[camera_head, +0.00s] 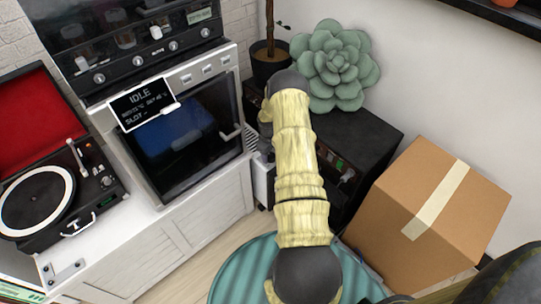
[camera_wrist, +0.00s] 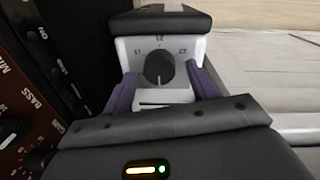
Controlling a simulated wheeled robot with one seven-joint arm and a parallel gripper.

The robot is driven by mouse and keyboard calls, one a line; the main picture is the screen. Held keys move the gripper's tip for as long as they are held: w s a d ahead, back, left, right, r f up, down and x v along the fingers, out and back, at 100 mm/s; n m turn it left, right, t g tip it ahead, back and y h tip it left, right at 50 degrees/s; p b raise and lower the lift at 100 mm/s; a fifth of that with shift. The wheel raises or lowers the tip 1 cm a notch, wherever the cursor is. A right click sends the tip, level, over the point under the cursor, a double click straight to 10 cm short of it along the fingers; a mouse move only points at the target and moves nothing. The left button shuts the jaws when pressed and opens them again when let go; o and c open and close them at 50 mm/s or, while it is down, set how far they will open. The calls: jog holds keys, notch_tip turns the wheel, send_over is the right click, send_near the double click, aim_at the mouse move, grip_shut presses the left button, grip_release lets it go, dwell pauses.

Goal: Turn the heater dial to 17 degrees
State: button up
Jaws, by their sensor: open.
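The heater (camera_wrist: 130,52) is a white box with a black top, with its dial (camera_wrist: 158,68) facing up in the wrist view. The dial is a round dark knob with small numbers around it; they are hard to read, and I cannot tell exactly where its pointer stands. My gripper (camera_wrist: 162,75) is open, with one purple finger to each side of the dial. A gap shows between the dial and both fingers. In the head view my arm hides the gripper and dial; only part of the white heater (camera_head: 262,178) shows.
A black amplifier (camera_head: 376,135) stands close beside the heater, with a succulent (camera_head: 335,65) on it. A cardboard box (camera_head: 400,205) stands at right. An oven-like machine (camera_head: 188,135) and record player (camera_head: 45,200) are at left. A teal round seat (camera_head: 235,275) is in front.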

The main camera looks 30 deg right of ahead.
jog(key=shift+f, duration=0.45)
jog(key=c, duration=1)
jog(key=shift+m, duration=0.4)
jog(key=m, duration=0.5)
jog(key=shift+w+d, duration=0.1)
jog(key=m+b, duration=0.1)
jog(key=m, duration=0.5)
jog(key=shift+g, duration=0.3)
